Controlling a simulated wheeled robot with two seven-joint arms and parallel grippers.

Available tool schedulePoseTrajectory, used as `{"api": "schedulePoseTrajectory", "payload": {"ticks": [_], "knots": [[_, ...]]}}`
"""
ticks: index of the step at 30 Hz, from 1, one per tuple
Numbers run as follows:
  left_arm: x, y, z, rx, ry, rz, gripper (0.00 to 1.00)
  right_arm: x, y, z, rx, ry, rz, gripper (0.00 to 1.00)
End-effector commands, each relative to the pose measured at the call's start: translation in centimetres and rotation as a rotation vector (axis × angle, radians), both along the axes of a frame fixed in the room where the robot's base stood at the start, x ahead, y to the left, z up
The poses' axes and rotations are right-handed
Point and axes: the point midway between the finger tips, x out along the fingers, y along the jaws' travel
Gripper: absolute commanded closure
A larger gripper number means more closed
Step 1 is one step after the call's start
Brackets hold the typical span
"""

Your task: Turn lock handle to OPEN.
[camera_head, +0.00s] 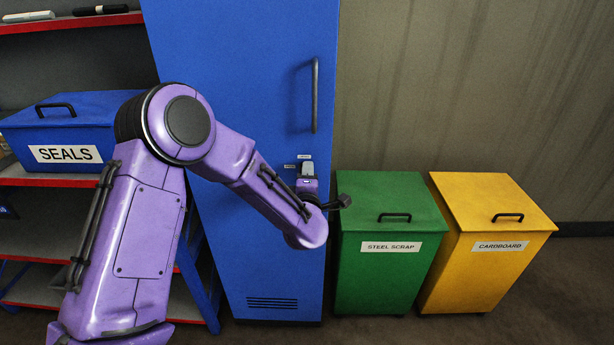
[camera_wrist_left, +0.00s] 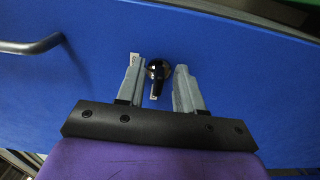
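The lock handle (camera_wrist_left: 158,72) is a small black round knob with a short lever on the blue cabinet door (camera_head: 245,70). In the left wrist view its lever points down the picture, toward my wrist. My left gripper (camera_wrist_left: 157,68) is open, with one grey finger on each side of the handle and a visible gap on both sides. In the head view my left gripper (camera_head: 307,170) is at the door, below the long door pull, and hides the lock handle. Two small white labels (camera_head: 304,157) show beside it, too small to read. My right gripper is not in view.
A vertical door pull (camera_head: 315,95) is above the lock. A green STEEL SCRAP bin (camera_head: 385,280) and a yellow CARDBOARD bin (camera_head: 490,275) stand right of the cabinet. Red-edged shelves with a blue SEALS box (camera_head: 105,115) stand at left.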

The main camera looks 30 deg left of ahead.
Motion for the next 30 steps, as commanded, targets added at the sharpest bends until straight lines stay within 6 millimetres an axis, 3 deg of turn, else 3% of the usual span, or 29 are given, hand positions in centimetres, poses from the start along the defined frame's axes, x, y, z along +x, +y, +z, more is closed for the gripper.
{"api": "schedulePoseTrajectory", "payload": {"ticks": [5, 16, 30], "knots": [[-1.3, -0.9, -0.2, 0.0, 0.0, -0.003, 0.64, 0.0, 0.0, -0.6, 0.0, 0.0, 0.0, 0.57], [-8.1, -5.0, -0.2, 0.001, 0.001, -0.001, 0.64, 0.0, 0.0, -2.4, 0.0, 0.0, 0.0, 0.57], [-9.0, -5.5, 0.0, 0.0, 0.0, 0.0, 0.64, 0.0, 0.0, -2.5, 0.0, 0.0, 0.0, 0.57]]}}
